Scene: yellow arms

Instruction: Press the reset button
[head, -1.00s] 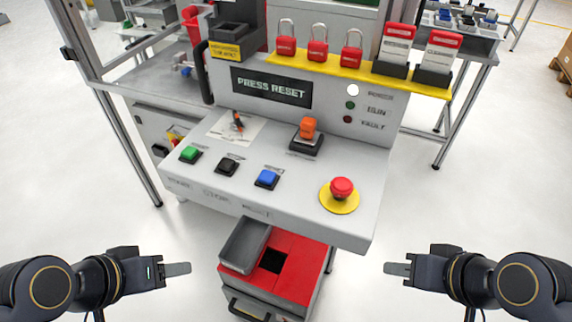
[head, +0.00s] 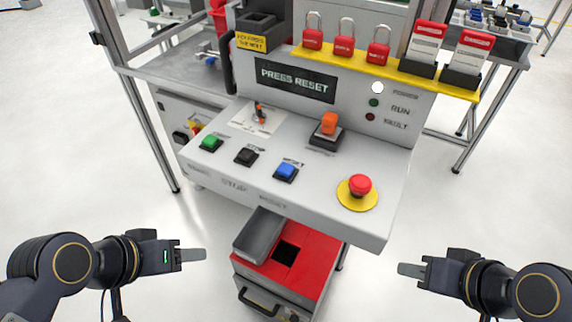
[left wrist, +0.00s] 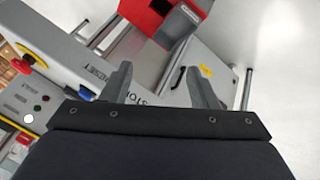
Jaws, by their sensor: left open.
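The blue reset button (head: 286,172) sits on the sloped grey control panel (head: 225,196), right of the black stop button (head: 245,156) and the green button (head: 210,143). The display (head: 296,80) above reads PRESS RESET. My left gripper (head: 205,254) is in front of and below the panel, to the left, apart from every button. In the left wrist view its two fingers (left wrist: 162,88) are spread with nothing between them, and the blue button (left wrist: 86,94) shows left of them. My right gripper (head: 398,268) is lower right, apart from the panel; its finger gap is not clear.
A red emergency stop (head: 360,186) on a yellow disc is at the panel's right. An orange switch (head: 329,124) stands behind the buttons. A red cart (head: 318,262) with a grey tray (head: 258,235) is below the panel's front edge. Open floor lies on both sides.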

